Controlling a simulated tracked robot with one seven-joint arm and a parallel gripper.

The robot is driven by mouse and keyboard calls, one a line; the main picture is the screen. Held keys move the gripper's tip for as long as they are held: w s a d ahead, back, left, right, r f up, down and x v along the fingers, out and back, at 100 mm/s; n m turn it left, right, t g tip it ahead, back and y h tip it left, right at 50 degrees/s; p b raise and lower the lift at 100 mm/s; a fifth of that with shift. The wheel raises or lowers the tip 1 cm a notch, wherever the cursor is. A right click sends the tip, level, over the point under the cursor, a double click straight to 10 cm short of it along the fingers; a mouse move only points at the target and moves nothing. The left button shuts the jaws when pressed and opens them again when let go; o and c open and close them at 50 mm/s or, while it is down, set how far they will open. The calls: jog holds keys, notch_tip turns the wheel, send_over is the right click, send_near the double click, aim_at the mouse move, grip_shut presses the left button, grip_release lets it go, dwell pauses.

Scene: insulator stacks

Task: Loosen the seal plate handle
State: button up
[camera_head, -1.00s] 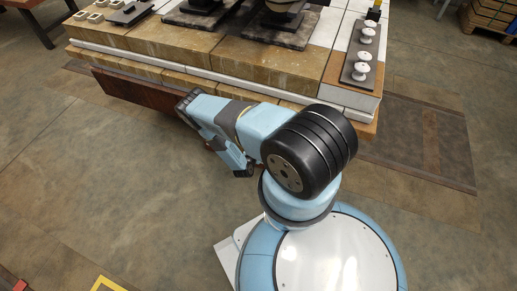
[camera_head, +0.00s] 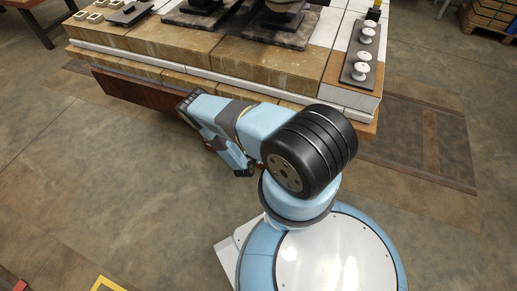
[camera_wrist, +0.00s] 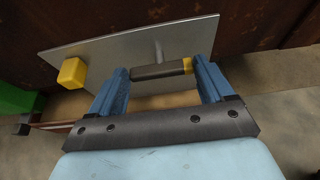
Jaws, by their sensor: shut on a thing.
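In the wrist view a grey metal seal plate (camera_wrist: 120,50) stands against a dark brown surface. A dark cylindrical handle (camera_wrist: 158,72) with a yellow end juts from it on a thin stem. My gripper (camera_wrist: 160,82) has one blue finger at each end of this handle and is shut on it. A yellow block (camera_wrist: 72,72) sits on the plate's left part, apart from the fingers. In the head view my arm reaches down to the front of the bench, and the handle and plate are hidden there.
The stone-topped bench (camera_head: 215,55) with stacks on dark bases stands ahead. White knobs (camera_head: 362,70) sit on a dark strip at its right. In the wrist view a green object (camera_wrist: 18,98) lies at the left edge.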

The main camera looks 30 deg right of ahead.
jog(key=shift+w+a, duration=0.1)
jog(key=shift+w, duration=0.05)
jog(key=n+g+h, duration=0.1)
jog(key=n, duration=0.1)
jog(key=n+g+h, duration=0.1)
jog(key=n, duration=0.1)
jog(key=w+a+n+h, duration=0.1)
jog(key=n, duration=0.1)
jog(key=shift+f+n+g, duration=0.3)
jog(key=shift+g, duration=0.1)
jog(key=shift+w+f+n+g+h, duration=0.1)
jog(key=shift+w+n+g+h, duration=0.15)
jog(key=shift+n+h, duration=0.6)
jog(key=shift+n, duration=0.35)
jog(key=o, duration=0.8)
jog(key=shift+f, duration=0.1)
jog(key=shift+o, duration=0.7)
jog(key=shift+s, duration=0.15)
